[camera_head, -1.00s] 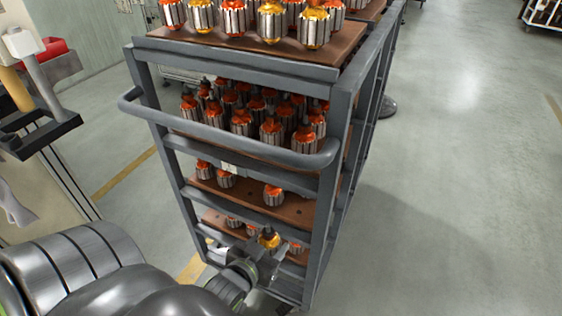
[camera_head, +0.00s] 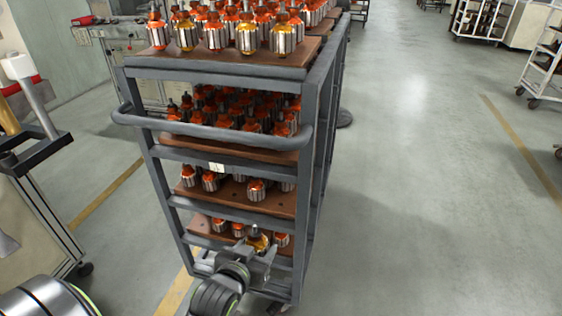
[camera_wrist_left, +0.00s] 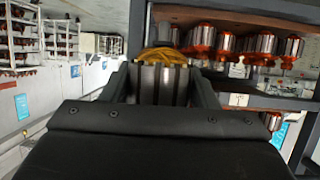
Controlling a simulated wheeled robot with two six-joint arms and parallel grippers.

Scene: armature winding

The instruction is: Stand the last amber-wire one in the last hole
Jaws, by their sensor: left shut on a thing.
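An amber-wire armature (camera_head: 258,241) is held upright by my left gripper (camera_head: 261,262) at the front of the cart's lowest visible shelf board. In the left wrist view the same armature (camera_wrist_left: 163,77), with its amber winding and silvery core, sits between the two dark fingers (camera_wrist_left: 165,88). The bottom board (camera_head: 203,223) carries several orange-wire armatures (camera_head: 220,226) behind and beside the gripper. The gripper and the held armature hide part of this board, and I cannot tell which hole is free there. My right gripper is out of view.
The dark grey cart frame (camera_head: 302,160) has posts and crossbars around the shelves, with a handle (camera_head: 220,134) sticking out in front. The board above (camera_head: 280,203) holds several armatures and shows bare holes. Upper shelves are crowded. Open floor (camera_head: 400,200) lies to the right.

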